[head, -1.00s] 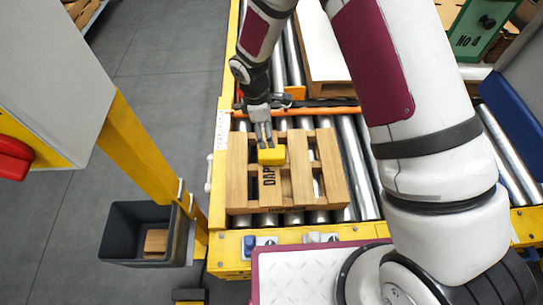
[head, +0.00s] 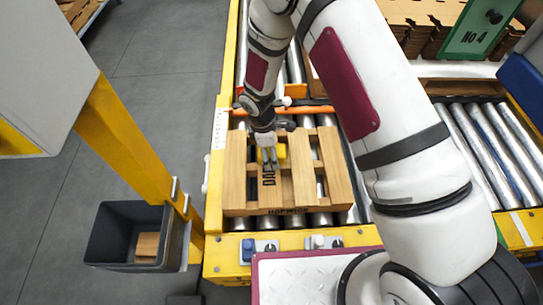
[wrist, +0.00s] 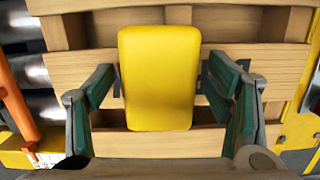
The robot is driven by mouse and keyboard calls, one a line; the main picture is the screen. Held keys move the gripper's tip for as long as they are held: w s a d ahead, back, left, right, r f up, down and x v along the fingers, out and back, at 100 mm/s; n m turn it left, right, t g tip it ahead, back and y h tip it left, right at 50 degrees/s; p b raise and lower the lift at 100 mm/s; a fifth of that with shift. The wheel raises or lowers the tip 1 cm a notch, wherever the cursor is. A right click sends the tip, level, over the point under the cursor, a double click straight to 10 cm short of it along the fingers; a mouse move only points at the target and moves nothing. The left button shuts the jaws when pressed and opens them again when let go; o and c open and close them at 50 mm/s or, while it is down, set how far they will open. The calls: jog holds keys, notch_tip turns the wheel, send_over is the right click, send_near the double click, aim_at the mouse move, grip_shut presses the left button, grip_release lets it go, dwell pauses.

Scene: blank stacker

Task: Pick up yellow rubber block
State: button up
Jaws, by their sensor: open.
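The yellow rubber block (wrist: 159,78) lies on the slats of a wooden pallet (head: 236,180). In the wrist view it sits between my gripper's two green-padded fingers, with a gap on each side. My gripper (head: 268,163) is open and empty, over the block. In the head view the fingers partly cover the block (head: 280,153). Whether the fingertips reach down beside the block or stay above it, I cannot tell.
The pallet rests on a roller conveyor with a yellow frame (head: 216,200). An orange bar (head: 317,109) crosses behind the pallet. A dark bin (head: 104,239) with a wooden piece stands at the lower left. My arm covers much of the right side.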

jog(key=shift+f, duration=0.3)
dwell(0.5)
jog(key=c, duration=1.5)
